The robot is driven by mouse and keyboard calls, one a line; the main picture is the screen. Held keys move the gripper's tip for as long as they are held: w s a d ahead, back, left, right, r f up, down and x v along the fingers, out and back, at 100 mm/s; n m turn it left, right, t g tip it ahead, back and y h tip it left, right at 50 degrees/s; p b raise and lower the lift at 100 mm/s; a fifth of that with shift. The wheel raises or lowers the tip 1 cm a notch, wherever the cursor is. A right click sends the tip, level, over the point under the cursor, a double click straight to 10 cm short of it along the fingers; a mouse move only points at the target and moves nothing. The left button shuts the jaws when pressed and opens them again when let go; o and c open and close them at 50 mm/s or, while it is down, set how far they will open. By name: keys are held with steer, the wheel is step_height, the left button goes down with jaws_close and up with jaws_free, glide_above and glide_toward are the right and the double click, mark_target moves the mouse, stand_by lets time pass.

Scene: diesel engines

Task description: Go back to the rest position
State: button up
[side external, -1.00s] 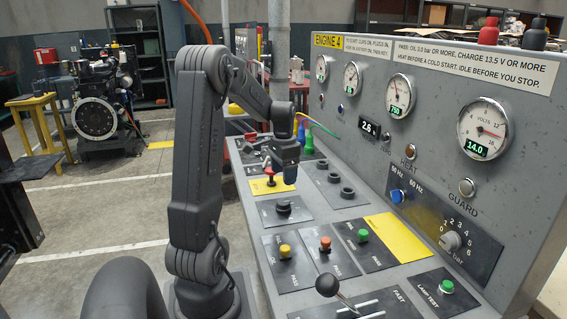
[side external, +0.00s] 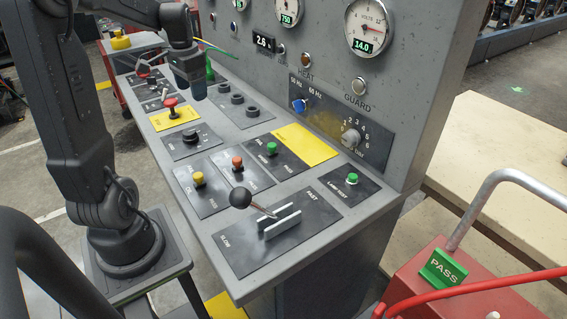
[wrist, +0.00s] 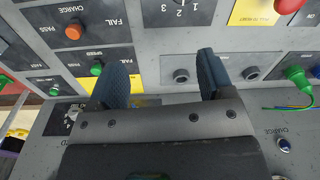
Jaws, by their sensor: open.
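My gripper (side external: 188,72) hangs above the far half of the sloping grey console (side external: 232,122), near the red button (side external: 172,106) and the black round sockets (side external: 238,98). In the wrist view its two blue-grey fingers stand wide apart with only panel between them, so the gripper (wrist: 160,78) is open and empty. Beyond the fingers are the sockets (wrist: 181,75), with a green plug (wrist: 298,76) to the right. My arm is bent over the left side of the console.
A black-knobbed lever (side external: 241,198) rises from the near SLOW–FAST plate. Small buttons, including yellow (side external: 198,178), orange (side external: 237,162) and green (side external: 352,178), stand up from the console. The gauge wall (side external: 325,70) rises behind. A red box with a PASS tag (side external: 441,267) is at lower right.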

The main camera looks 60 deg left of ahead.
steer(key=w+d+r+t, duration=0.1)
steer(key=w+d+r, duration=0.15)
steer(key=d, duration=0.95)
steer(key=s+d+m+t, duration=0.1)
steer(key=s+d, duration=0.3)
steer(key=d, duration=0.5)
steer(key=s+d+r+t, duration=0.1)
steer(key=s+d+t, duration=0.2)
steer(key=d, duration=0.6)
steer(key=shift+s+d+m, duration=0.3)
steer(key=shift+s+m, duration=0.1)
steer(key=shift+s, duration=0.25)
